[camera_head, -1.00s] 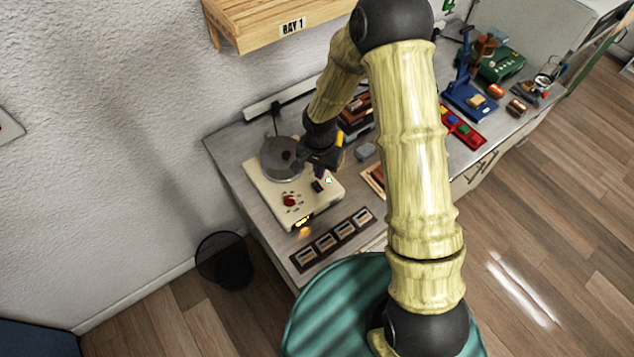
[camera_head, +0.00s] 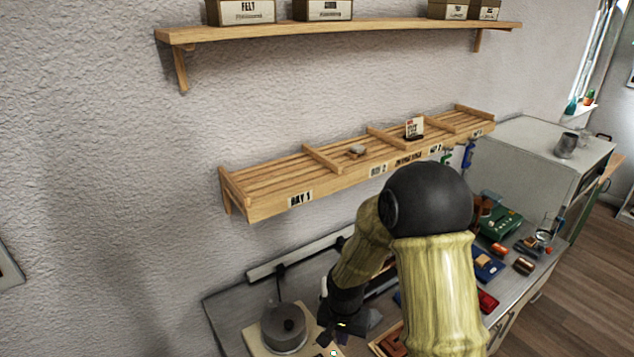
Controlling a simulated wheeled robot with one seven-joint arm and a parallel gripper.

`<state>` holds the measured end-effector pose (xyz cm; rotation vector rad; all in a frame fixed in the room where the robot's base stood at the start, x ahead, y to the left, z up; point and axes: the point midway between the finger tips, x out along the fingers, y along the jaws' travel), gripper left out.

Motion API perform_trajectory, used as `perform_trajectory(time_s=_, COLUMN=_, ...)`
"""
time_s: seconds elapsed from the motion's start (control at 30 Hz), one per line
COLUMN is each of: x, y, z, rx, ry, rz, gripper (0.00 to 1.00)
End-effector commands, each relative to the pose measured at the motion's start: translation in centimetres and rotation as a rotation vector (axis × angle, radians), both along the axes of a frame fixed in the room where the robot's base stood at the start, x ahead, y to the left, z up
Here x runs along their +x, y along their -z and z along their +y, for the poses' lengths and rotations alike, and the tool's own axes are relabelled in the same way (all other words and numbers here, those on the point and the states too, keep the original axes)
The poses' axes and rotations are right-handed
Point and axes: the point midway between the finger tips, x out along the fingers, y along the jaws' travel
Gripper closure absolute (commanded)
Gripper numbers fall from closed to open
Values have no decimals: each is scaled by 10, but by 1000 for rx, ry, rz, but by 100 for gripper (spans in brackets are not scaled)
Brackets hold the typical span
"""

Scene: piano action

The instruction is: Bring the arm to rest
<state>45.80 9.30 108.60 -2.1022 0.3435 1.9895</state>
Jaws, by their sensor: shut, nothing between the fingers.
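My arm is bent over the bench, with its black elbow joint high and its forearm reaching down to the left. My gripper (camera_head: 335,335) is shut and empty, low in the picture. It is just right of a grey round pot (camera_head: 284,326) on a cream-coloured unit (camera_head: 257,338). I cannot tell whether the gripper touches the unit. The lower end of my arm is out of the picture.
A slatted wooden shelf (camera_head: 262,212) with labelled bays runs along the wall above the bench, holding a small grey piece (camera_head: 357,150) and a card (camera_head: 414,128). A higher shelf (camera_head: 340,32) carries boxes. A blue stand (camera_head: 488,266) and green device (camera_head: 500,220) are right of my arm.

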Motion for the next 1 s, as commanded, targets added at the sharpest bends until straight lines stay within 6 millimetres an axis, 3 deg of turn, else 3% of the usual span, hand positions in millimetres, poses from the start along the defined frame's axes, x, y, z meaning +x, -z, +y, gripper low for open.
perform_trajectory(time_s=0.2, x=-29, y=-43, z=-41, rx=-15, ry=-112, rz=-61, gripper=100)
perform_trajectory(time_s=0.5, x=-86, y=-83, z=-82, rx=-28, ry=-258, rz=-141, gripper=100)
perform_trajectory(time_s=0.7, x=-109, y=-93, z=-93, rx=-32, ry=-319, rz=-174, gripper=100)
perform_trajectory(time_s=1.0, x=-110, y=-94, z=-93, rx=-32, ry=-326, rz=-174, gripper=100)
